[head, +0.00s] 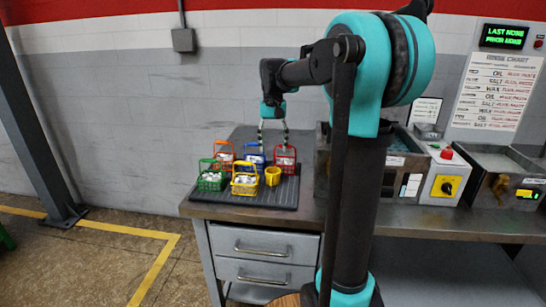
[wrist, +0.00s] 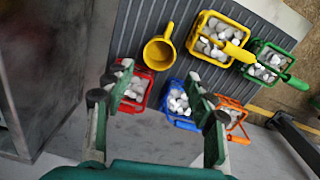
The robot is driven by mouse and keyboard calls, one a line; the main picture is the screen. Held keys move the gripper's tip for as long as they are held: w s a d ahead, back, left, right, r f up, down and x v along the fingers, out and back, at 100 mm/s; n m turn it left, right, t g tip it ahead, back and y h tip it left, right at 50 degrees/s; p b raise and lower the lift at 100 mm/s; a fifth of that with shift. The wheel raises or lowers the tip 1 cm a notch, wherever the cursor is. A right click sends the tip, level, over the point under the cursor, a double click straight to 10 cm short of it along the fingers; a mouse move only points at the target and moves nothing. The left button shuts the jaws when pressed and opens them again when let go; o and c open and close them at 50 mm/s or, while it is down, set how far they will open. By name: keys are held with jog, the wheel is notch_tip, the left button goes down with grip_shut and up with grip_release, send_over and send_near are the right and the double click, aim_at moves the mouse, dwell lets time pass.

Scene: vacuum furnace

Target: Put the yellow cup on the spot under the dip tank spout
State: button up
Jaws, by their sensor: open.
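The yellow cup (head: 272,176) stands on a dark ribbed mat at the front right of the baskets. In the wrist view the yellow cup (wrist: 158,53) is upright, its open mouth facing the camera and its handle pointing up. My gripper (head: 273,140) is open and empty above the back of the mat. In the wrist view my gripper (wrist: 158,105) has its fingers spread over the red and blue baskets, apart from the cup. A brown spout (head: 500,186) shows on the front of the right tank (head: 492,160). The spot under it cannot be made out.
Around the cup are wire baskets with pale pieces: red (head: 285,160), blue (head: 255,156), yellow (head: 245,181), green (head: 211,180) and orange (head: 224,155).

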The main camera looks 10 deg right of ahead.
jog(key=shift+o, duration=0.6)
jog(key=shift+r, duration=0.4)
jog(key=shift+o, duration=1.1)
jog(key=shift+a+r, duration=0.1)
jog(key=shift+r, duration=0.05)
jog(key=shift+o, duration=0.3)
jog(key=shift+s+a+r+m, duration=0.1)
jog(key=shift+s+a+m, duration=0.1)
jog(key=shift+a+m, duration=0.15)
jog(key=s+a+r+m+t+h, duration=0.25)
jog(key=a+m+h, duration=0.2)
jog(key=m, duration=0.55)
send_near(272, 171)
jog(key=shift+g+y, duration=0.25)
jog(key=x, duration=0.5)
jog(key=shift+w+f, duration=0.2)
jog(key=shift+w, duration=0.05)
jog(key=shift+d+x, duration=0.15)
jog(key=shift+x, duration=1.2)
jog(key=shift+d+x, duration=0.15)
jog(key=shift+x, duration=1.2)
